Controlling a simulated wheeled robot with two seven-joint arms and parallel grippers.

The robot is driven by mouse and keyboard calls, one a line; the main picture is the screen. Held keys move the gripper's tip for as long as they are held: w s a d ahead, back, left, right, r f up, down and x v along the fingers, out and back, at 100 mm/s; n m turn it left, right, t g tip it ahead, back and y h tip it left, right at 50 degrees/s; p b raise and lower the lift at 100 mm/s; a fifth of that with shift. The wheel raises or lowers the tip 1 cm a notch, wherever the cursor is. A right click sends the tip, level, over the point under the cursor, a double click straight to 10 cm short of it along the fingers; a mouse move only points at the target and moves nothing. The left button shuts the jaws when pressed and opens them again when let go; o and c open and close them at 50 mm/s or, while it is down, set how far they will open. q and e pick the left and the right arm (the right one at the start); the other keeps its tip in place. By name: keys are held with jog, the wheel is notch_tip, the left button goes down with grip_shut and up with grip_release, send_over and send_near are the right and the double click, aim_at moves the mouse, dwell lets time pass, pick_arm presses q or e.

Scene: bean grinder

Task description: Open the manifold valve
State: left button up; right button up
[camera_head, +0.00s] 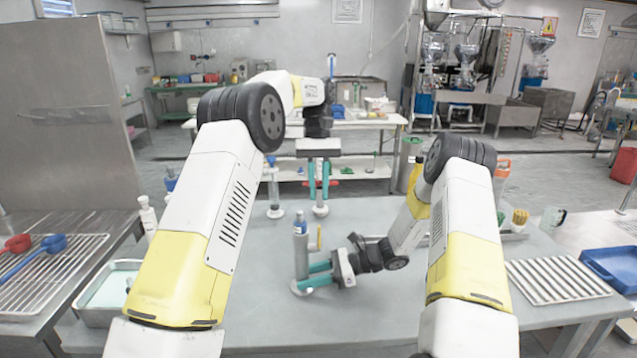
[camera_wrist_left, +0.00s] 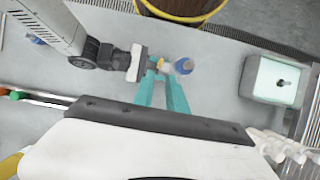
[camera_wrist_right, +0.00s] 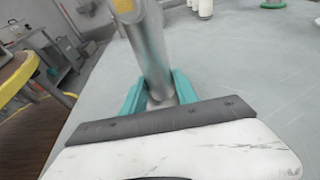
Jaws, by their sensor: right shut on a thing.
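A grey metal post (camera_head: 301,252) with a round base and blue top stands on the table, with a small yellow piece (camera_head: 319,238) beside its upper part. It may be the manifold valve; I cannot be sure. My right gripper (camera_head: 308,275) comes from the right and is shut on the post low down. In the right wrist view the silver post (camera_wrist_right: 150,50) stands between the teal fingers. My left gripper (camera_head: 319,195) points down, its teal fingers apart and empty, above the table. In the left wrist view the blue top (camera_wrist_left: 184,66) shows below and beyond its fingertips.
Two similar grey stands, one at the left (camera_head: 275,211), stand farther back on the table. A white bottle (camera_head: 148,215) and a metal basin (camera_head: 95,312) are at left. The front middle of the table is clear.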

pick_arm(q)
jog(key=shift+v, duration=1.1)
pick_arm(e)
jog(key=o, duration=1.1)
jog(key=shift+c, duration=0.2)
